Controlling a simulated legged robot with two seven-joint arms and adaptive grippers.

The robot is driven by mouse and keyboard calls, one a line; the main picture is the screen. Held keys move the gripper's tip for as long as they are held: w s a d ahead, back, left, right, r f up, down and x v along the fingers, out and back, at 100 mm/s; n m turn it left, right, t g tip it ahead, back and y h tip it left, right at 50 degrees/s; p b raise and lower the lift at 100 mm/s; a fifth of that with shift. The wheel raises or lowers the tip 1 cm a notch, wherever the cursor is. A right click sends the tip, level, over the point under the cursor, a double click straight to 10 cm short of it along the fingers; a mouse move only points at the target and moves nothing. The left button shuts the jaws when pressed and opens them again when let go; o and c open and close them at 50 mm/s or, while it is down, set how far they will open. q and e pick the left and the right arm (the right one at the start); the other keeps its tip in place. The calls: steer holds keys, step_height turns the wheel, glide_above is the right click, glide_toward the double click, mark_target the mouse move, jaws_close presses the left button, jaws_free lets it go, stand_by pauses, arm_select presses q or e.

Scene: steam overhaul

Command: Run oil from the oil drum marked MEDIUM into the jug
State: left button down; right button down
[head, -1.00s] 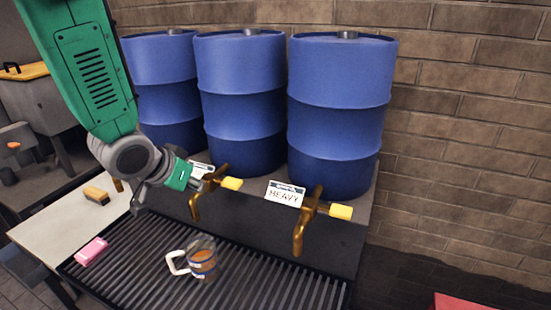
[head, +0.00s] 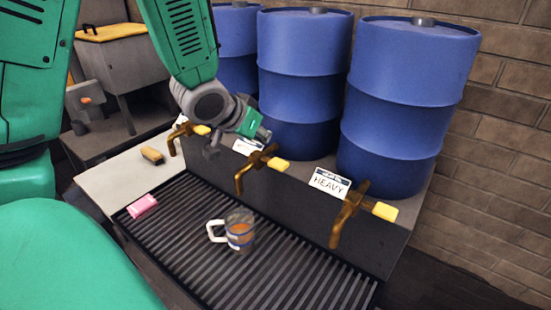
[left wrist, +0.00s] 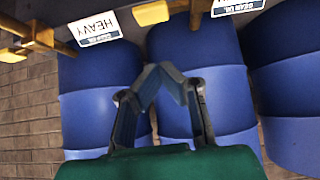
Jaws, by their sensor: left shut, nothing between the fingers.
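Three blue drums stand in a row: left (head: 236,45), middle (head: 303,90), right (head: 405,100). The right drum's card (head: 329,184) reads HEAVY. The middle card (head: 248,147) is partly hidden by my gripper, its grade unreadable. The middle brass tap (head: 243,174) has a yellow handle (head: 279,163) pointing right; I see no stream from it. The glass jug (head: 240,229), with brown liquid in it, stands upright on the grate below and in front of that tap. My left gripper (head: 211,152) is shut and empty, left of the middle tap; its fingers also show in the left wrist view (left wrist: 166,72). My right gripper is out of view.
The slatted grate (head: 290,268) is clear right of the jug. A pink block (head: 142,205) lies at its left edge. A brush-like block (head: 152,155) lies on the pale tabletop (head: 115,180). The left tap (head: 172,142) and right tap (head: 346,212) stick out over the grate.

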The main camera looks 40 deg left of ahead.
arm_select(q)
glide_above(280, 161)
steer(key=s, duration=0.2)
step_height(280, 161, down, 4)
steer(key=shift+s+d, duration=0.1)
steer(key=shift+s, duration=0.05)
steer(key=f, duration=0.3)
steer(key=shift+w+d+f, duration=0.1)
steer(key=shift+w+d, duration=0.2)
steer(key=shift+f, duration=0.45)
steer(key=shift+a+f, duration=0.2)
steer(key=shift+a, duration=0.25)
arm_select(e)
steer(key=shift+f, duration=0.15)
arm_select(q)
steer(key=shift+d, duration=0.1)
